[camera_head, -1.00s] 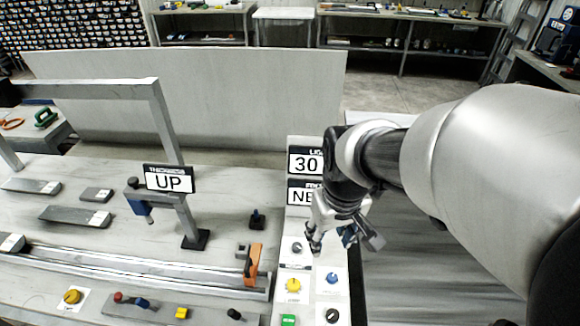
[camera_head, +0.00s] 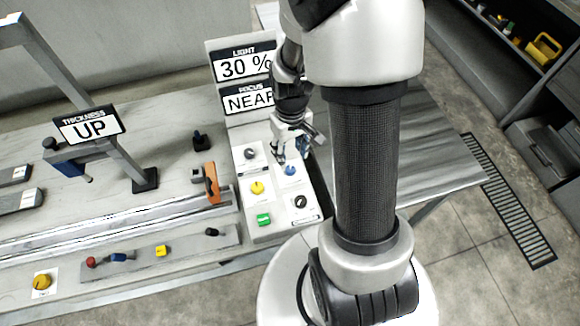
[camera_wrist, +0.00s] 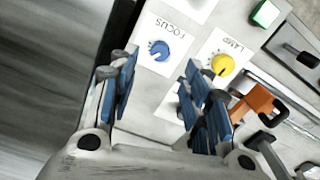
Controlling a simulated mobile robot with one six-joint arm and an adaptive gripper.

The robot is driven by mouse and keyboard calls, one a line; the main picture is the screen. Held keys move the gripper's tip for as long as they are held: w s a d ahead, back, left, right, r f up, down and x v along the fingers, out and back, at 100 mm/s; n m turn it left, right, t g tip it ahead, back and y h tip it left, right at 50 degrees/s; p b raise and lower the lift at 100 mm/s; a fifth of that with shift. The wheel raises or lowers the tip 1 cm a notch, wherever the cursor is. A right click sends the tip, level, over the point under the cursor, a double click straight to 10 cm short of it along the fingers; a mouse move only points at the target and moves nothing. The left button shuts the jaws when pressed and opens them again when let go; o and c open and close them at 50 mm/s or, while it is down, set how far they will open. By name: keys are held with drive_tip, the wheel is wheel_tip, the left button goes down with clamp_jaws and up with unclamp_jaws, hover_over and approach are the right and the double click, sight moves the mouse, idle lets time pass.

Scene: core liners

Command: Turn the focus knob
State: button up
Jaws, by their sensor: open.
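The focus knob (camera_wrist: 158,50) is a round blue knob on a white plate labelled FOCUS in the wrist view. In the head view the blue knob (camera_head: 290,170) is on the control panel. The focus display (camera_head: 247,99) behind it reads NEAR, its right edge partly covered by my arm. My gripper (camera_wrist: 160,64) is open, with blue-padded fingers spread to either side of the knob in the wrist view. In the head view my gripper (camera_head: 289,155) is just behind the knob. Nothing is between the fingers; I cannot tell the height gap.
A yellow lamp knob (camera_head: 257,187) is left of the blue knob, with a grey knob (camera_head: 250,154), a black knob (camera_head: 300,202) and a green button (camera_head: 264,220) nearby. An orange part (camera_head: 211,183) stands left of the panel. The light display (camera_head: 244,67) reads 30 %.

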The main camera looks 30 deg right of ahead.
sight(290, 169)
wheel_tip(290, 169, down, 8)
drive_tip(key=shift+b, duration=1.1)
clamp_jaws()
drive_tip(key=shift+m, duration=1.5)
unclamp_jaws()
wheel_tip(290, 169, up, 12)
